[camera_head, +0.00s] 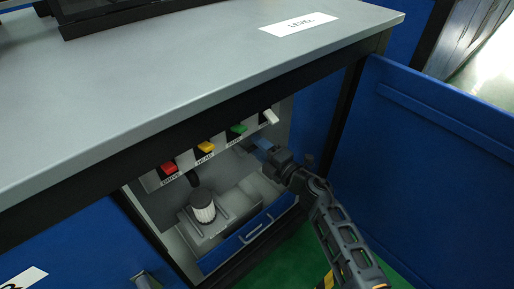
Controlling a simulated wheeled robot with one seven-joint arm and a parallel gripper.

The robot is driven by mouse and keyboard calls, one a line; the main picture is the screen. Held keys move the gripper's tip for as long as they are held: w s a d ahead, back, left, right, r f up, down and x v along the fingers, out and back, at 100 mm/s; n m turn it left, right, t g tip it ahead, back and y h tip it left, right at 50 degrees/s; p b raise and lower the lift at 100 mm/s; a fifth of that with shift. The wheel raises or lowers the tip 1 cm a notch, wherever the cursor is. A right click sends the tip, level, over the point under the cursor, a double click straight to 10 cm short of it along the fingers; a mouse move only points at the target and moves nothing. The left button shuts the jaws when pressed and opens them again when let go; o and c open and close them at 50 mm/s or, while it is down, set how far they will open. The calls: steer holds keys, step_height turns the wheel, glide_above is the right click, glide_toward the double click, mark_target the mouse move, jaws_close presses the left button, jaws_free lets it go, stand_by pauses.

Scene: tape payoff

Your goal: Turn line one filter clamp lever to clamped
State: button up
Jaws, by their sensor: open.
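Along the panel above are a red lever (169,168), a yellow lever (205,147), a green lever (237,129) and a white lever (269,117). My gripper (258,146) is open, reaching in from the right below the green and white levers. Its fingertips are small and partly obscured, with nothing visibly held.
The grey counter (190,80) overhangs the compartment, with a label reading LEVEL (298,24) on top. A blue drawer front (250,236) with a handle crosses below. A blue door panel (425,150) stands open at right, close to my arm.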

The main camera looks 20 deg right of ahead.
steer(key=shift+w+a, duration=0.25)
steer(key=shift+w, duration=0.4)
jaws_close()
